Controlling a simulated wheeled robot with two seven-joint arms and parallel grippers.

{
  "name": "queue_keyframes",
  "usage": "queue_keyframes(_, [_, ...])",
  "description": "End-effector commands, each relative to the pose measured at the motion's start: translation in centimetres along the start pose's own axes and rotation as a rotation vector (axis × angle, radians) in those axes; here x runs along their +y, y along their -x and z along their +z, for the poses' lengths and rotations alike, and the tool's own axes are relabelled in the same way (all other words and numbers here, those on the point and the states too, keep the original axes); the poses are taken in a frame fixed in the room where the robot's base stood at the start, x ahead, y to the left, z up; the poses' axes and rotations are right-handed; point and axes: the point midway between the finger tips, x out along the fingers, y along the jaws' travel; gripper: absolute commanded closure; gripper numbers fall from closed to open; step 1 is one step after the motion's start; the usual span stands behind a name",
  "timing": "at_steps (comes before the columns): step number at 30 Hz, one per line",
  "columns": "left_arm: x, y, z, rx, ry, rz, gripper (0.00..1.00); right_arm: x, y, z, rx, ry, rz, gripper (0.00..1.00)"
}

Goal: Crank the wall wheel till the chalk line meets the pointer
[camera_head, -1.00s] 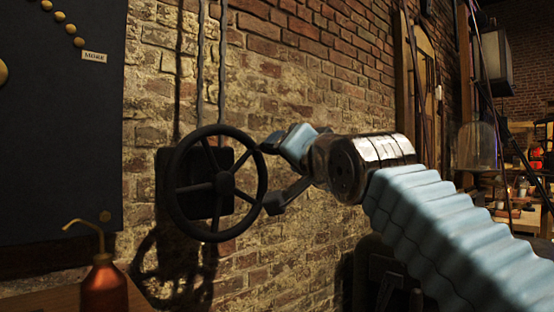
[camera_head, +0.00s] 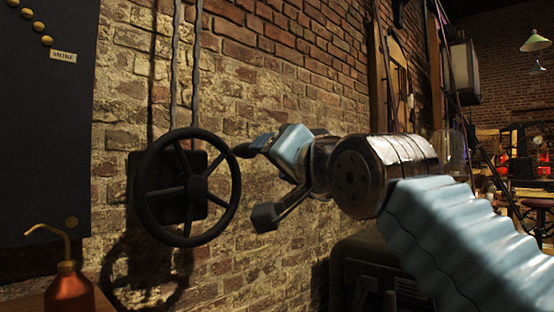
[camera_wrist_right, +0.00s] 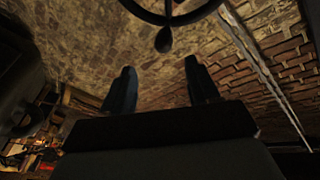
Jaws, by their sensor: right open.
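My right gripper (camera_head: 252,184) is open and empty at the wheel's right side. Its upper fingertip overlaps or nearly meets the rim in the picture; I cannot tell whether they touch. In the wrist view both fingers of the gripper (camera_wrist_right: 161,80) stand apart, short of the wheel. I can make out no chalk line or pointer. My left gripper is not in view.
A dark panel (camera_head: 40,150) with brass studs and a label reading MORE (camera_head: 63,56) hangs left of the wheel. A copper oil can (camera_head: 69,290) stands at lower left.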

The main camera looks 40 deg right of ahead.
Motion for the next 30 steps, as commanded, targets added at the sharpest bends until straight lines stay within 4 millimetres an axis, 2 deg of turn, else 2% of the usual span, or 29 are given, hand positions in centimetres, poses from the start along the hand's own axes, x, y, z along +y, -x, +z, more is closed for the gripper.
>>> queue_keyframes(5, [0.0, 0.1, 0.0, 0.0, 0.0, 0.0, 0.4, 0.3, -0.2, 0.2, -0.016, -0.043, 0.0, 0.4])
queue_keyframes(8, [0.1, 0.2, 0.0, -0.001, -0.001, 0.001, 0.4, 1.3, -1.0, 1.2, -0.084, -0.234, -0.001, 0.4])
queue_keyframes(11, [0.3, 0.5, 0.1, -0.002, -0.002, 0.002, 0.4, 2.7, -2.0, 2.8, -0.203, -0.598, -0.002, 0.4])
queue_keyframes(15, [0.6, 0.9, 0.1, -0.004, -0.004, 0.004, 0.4, 3.9, -3.2, 4.2, -0.4, -1.262, -0.005, 0.4])
queue_keyframes(17, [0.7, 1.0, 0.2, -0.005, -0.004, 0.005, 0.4, 4.2, -3.4, 4.0, -0.477, -1.538, -0.014, 0.4])
queue_keyframes(18, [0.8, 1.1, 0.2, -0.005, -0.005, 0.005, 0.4, 4.3, -3.6, 3.6, -0.524, -1.709, -0.024, 0.4])
queue_keyframes(21, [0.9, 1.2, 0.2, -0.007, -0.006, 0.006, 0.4, 4.8, -3.7, 2.1, -0.629, -2.074, -0.059, 0.4])
queue_keyframes(25, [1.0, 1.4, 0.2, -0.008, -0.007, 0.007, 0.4, 5.5, -3.8, 0.1, -0.724, -2.38, -0.11, 0.4])
queue_keyframes(30, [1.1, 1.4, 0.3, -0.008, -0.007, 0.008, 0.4, 5.7, -4.1, -1.0, -0.771, -2.516, -0.143, 0.4])
